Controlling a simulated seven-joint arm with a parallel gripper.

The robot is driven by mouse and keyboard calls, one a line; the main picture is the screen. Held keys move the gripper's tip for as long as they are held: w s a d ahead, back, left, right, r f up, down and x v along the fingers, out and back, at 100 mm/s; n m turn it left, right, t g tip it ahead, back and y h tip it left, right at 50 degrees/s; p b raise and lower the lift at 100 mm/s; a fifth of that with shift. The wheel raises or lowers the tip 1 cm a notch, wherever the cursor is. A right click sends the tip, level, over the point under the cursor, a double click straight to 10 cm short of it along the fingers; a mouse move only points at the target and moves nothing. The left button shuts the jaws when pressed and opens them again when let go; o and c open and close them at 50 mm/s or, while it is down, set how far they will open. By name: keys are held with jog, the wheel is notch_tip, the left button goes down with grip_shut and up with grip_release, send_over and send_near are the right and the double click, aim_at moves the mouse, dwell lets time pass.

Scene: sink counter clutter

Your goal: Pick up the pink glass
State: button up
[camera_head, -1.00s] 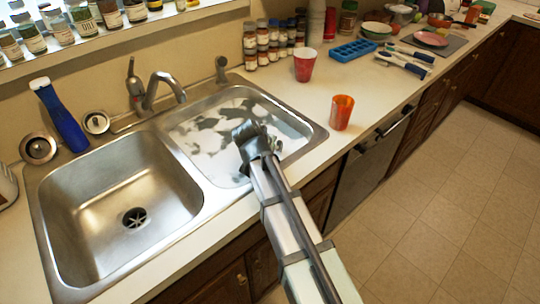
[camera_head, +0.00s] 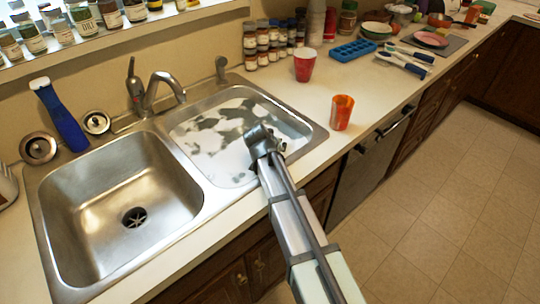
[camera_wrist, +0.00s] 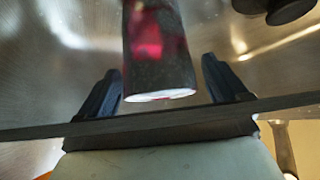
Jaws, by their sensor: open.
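A dark glass with a pink-red patch (camera_wrist: 150,45) and a pale rim shows in the wrist view. It stands between the two dark fingers of my gripper (camera_wrist: 160,65), with a visible gap on each side. The fingers are spread and not closed on it. In the head view my gripper (camera_head: 266,140) is over the front right part of the right sink basin (camera_head: 205,135). I cannot make out the pink glass there; my gripper and arm may hide it.
An orange-red glass (camera_head: 342,112) stands on the counter right of the sink, with a red cup (camera_head: 305,65) behind it. The faucet (camera_head: 155,92) rises behind the basins. The left basin (camera_head: 120,180) is empty. Dark round things (camera_wrist: 290,10) show at the wrist view's upper right.

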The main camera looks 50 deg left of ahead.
jog(key=shift+c, duration=0.5)
jog(key=shift+r, duration=0.15)
jog(key=c, duration=1.1)
